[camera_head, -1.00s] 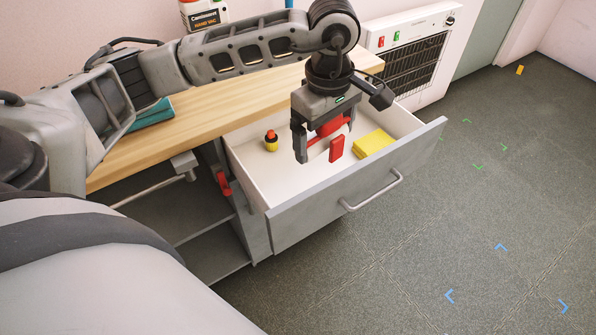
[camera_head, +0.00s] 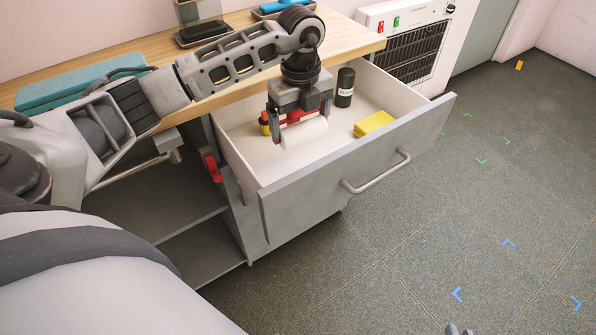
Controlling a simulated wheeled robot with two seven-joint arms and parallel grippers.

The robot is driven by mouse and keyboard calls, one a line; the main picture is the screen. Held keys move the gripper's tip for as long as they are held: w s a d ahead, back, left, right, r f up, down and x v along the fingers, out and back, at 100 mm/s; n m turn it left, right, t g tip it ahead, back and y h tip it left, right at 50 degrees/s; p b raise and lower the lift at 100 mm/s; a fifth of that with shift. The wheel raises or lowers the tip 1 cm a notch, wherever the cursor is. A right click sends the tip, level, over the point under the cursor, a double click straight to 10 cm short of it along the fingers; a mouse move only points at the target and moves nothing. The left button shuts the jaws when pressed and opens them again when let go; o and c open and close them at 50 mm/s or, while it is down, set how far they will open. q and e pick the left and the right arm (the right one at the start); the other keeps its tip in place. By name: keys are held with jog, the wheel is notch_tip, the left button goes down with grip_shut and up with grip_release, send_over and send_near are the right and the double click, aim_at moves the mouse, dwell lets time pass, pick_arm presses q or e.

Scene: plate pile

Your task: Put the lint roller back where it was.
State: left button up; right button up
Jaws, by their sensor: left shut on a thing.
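The lint roller (camera_head: 306,133), a white roll with red parts, is in my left gripper (camera_head: 302,122). My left gripper is shut on it, pointing down inside the open drawer (camera_head: 355,160). The fingers hide part of the roller, and I cannot tell whether it touches the drawer floor. A small grey piece that looks like the tip of my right gripper (camera_head: 459,330) shows at the bottom edge; the rest is cut off.
In the drawer are a black canister (camera_head: 345,87), a yellow block (camera_head: 374,124) and a small yellow item (camera_head: 264,122), partly hidden by the gripper. The drawer's front right floor is clear.

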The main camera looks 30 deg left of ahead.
aim_at(300, 144)
pick_arm(q)
jog(key=shift+a+f+n, duration=0.1)
jog(key=shift+f+n, duration=0.3)
jog(key=shift+f, duration=0.05)
notch_tip(300, 144, down, 5)
jog(key=shift+f, duration=2.15)
jog(key=shift+f, duration=0.1)
jog(key=shift+f+b, duration=0.15)
jog(key=shift+b, duration=0.2)
jog(key=o, duration=0.7)
jog(key=shift+r, duration=0.3)
notch_tip(300, 144, up, 12)
jog(key=shift+f+p, duration=0.1)
jog(key=shift+p, duration=0.25)
